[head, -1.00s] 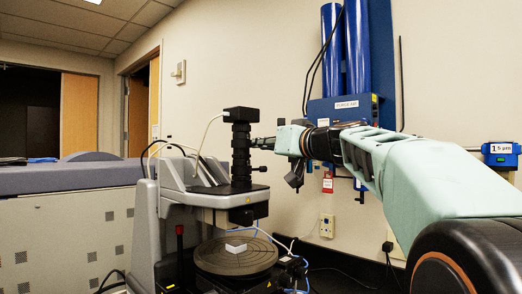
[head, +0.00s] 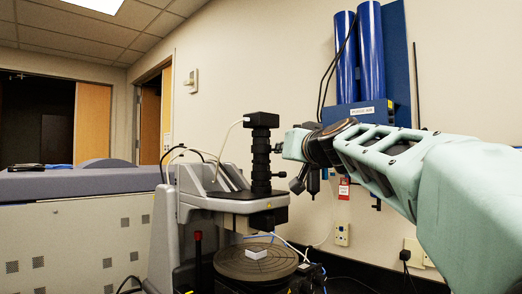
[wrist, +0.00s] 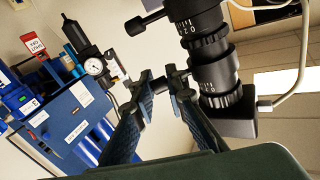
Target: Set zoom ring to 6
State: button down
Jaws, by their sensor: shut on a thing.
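The black zoom lens tube (head: 261,160) stands upright on the microscope, with a camera box (head: 262,119) on top. In the wrist view the tube runs upside down, with ribbed rings and white marks on the zoom ring (wrist: 187,27); I cannot read the setting surely. A small dark pin (wrist: 161,86) sticks out sideways from the tube. My gripper (wrist: 162,88) has its fingers on either side of this pin and is shut on it. In the head view my gripper (head: 281,148) is at the tube's right side, its fingertips small and partly hidden.
A second black knob (wrist: 152,18) sticks out lower on the tube. A white cable (wrist: 285,92) runs from the camera box. The round stage (head: 228,263) with a white block (head: 255,252) is below. A blue wall panel (head: 397,60) with cylinders stands behind my arm.

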jog(key=shift+f, duration=0.1)
jog(key=c, duration=2.2)
grip_release()
